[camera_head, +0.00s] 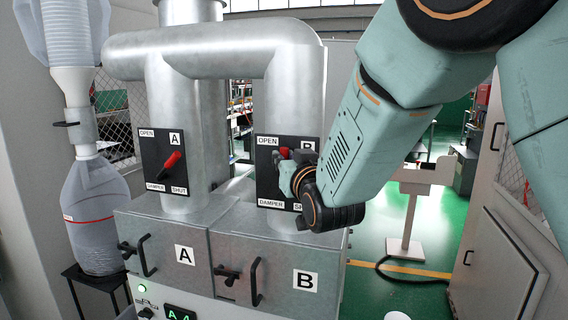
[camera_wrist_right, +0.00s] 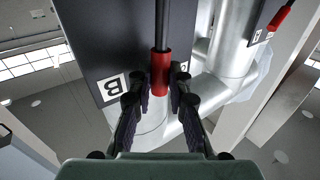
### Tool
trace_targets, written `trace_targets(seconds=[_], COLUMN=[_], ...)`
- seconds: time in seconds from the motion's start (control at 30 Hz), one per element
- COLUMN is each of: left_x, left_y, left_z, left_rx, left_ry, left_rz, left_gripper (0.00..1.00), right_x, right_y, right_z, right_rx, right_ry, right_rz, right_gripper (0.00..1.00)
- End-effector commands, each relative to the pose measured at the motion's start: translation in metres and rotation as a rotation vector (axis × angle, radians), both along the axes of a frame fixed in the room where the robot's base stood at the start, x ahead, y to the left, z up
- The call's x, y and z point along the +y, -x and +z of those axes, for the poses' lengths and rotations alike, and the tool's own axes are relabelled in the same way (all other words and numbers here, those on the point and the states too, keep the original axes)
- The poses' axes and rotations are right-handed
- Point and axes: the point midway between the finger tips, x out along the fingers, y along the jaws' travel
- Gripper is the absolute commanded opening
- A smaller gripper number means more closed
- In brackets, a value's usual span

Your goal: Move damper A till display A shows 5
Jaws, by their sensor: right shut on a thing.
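Damper A's plate (camera_head: 163,163) is on the left pipe, with a red lever (camera_head: 172,160) tilted up to the right between OPEN and SHUT; nothing holds it. This lever also shows at the upper right of the wrist view (camera_wrist_right: 281,16). My right gripper (camera_head: 292,158) is at damper B's plate (camera_head: 267,180) on the right pipe. In the wrist view its fingers (camera_wrist_right: 162,88) are shut around damper B's red handle (camera_wrist_right: 160,66). Display A (camera_head: 180,313) seems to read 4, cut by the picture's bottom edge. My left gripper is out of view.
Grey boxes marked A (camera_head: 160,255) and B (camera_head: 280,270) with black handles stand below the pipes. A clear bottle-like container (camera_head: 92,205) stands at the left. My right arm covers much of the right side.

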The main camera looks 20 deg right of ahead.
Motion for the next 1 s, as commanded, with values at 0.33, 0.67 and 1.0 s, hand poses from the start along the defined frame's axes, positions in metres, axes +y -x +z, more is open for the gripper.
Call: trace_targets(seconds=[0.33, 0.67, 1.0], left_x=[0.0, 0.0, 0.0], left_y=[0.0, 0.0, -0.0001], left_z=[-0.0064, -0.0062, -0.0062], left_rx=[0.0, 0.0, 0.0], left_ry=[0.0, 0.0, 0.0], left_rz=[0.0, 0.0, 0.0], left_gripper=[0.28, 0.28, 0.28], right_x=[-0.0008, -0.0011, -0.0012], right_y=[0.0012, 0.0011, 0.0045], right_z=[0.0007, 0.0004, 0.0], right_rx=[-0.016, -0.015, -0.014], right_ry=[-0.013, -0.015, -0.016], right_rz=[0.003, 0.002, 0.001], right_gripper=[0.0, 0.41, 0.41])
